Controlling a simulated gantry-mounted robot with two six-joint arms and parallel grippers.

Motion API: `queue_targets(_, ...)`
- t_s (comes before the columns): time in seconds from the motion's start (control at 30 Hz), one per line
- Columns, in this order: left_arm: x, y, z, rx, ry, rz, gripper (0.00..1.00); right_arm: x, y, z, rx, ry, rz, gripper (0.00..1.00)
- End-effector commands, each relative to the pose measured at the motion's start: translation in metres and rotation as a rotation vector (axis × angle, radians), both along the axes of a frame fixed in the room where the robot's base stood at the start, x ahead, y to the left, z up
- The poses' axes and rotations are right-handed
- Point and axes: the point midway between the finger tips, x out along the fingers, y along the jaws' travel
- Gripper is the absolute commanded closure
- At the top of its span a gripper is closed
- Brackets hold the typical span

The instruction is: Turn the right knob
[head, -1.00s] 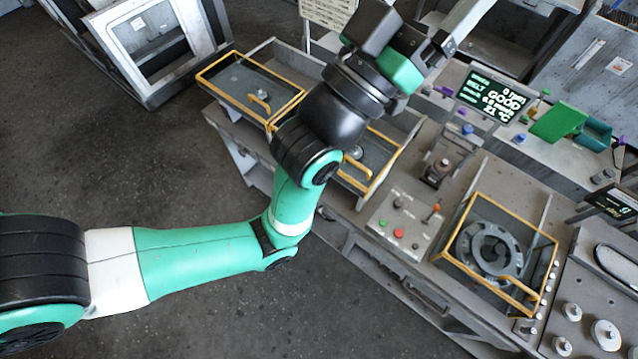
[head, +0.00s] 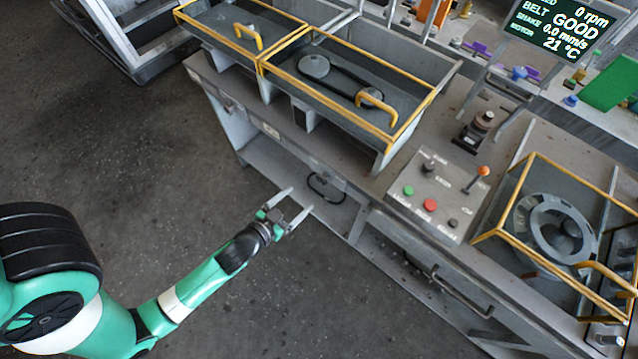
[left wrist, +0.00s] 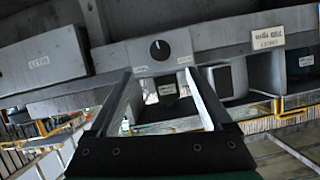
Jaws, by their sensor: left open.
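A round black knob (left wrist: 160,50) with a white pointer mark sits on a small grey plate in the left wrist view. The pointer is roughly upright in that picture. My left gripper (head: 292,205) is open and empty, low in front of the bench. In the left wrist view its fingers (left wrist: 159,74) point toward the knob plate, with the knob between and beyond the tips, apart from them. Another dark knob (head: 429,165) stands on the control panel in the head view. I cannot tell which one is the right knob. My right gripper is out of view.
The bench (head: 350,215) has yellow-framed trays (head: 315,85) on top. The control panel (head: 428,190) carries green and red buttons and an orange-tipped lever (head: 483,171). A status screen (head: 545,30) reads GOOD. Floor (head: 320,290) before the bench is clear.

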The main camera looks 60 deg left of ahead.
Motion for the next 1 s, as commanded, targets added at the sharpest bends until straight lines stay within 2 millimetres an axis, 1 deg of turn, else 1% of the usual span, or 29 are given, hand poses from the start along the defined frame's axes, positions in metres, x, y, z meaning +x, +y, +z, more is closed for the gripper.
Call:
queue_targets(0.07, 0.004, 0.002, 0.000, -0.001, 0.000, 0.000, 0.17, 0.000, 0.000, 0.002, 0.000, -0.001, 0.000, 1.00)
queue_targets(0.17, 0.015, 0.007, -0.005, 0.000, -0.001, 0.001, 0.17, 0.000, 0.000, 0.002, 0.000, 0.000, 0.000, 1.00)
queue_targets(0.23, 0.027, 0.013, -0.009, 0.000, -0.002, 0.001, 0.17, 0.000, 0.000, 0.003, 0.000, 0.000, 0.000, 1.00)
queue_targets(0.4, 0.060, 0.028, -0.026, 0.001, -0.003, 0.001, 0.17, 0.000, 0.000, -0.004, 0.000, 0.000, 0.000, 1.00)
queue_targets(0.5, 0.077, 0.036, -0.033, 0.000, -0.002, 0.000, 0.17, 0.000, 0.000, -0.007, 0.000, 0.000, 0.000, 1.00)
queue_targets(0.6, 0.089, 0.042, -0.039, 0.001, -0.002, 0.000, 0.17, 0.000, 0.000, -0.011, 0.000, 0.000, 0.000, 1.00)
queue_targets(0.73, 0.096, 0.045, -0.042, 0.000, -0.001, -0.001, 0.17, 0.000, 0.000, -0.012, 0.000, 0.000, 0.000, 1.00)
queue_targets(0.97, 0.097, 0.046, -0.042, 0.000, -0.001, -0.001, 0.17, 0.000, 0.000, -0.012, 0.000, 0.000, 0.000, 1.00)
queue_targets(1.0, 0.097, 0.046, -0.042, 0.000, -0.001, -0.001, 0.21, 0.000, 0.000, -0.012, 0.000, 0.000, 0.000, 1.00)
